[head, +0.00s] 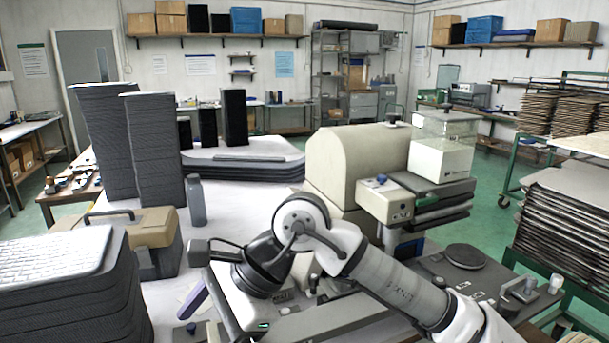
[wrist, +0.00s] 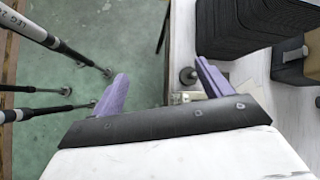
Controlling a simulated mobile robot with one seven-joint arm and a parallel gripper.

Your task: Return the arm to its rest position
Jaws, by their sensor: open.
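My arm reaches in from the lower right of the head view and bends at a white and grey joint. My gripper (wrist: 162,92) shows in the wrist view as two purple fingers set wide apart on a dark bar. Nothing is between the fingers. Below them are the green floor and the edge of a white table (wrist: 183,40). In the head view one purple finger of my gripper (head: 193,302) shows at the front of the table; the rest of it is largely hidden.
Stacks of dark grey panels (head: 155,150) stand on the table, with more at the front left (head: 70,300). A tan case (head: 125,230) and a grey bottle (head: 197,202) are left of my arm. A beige machine (head: 345,165) stands behind it. Dark poles (wrist: 50,42) show at left in the wrist view.

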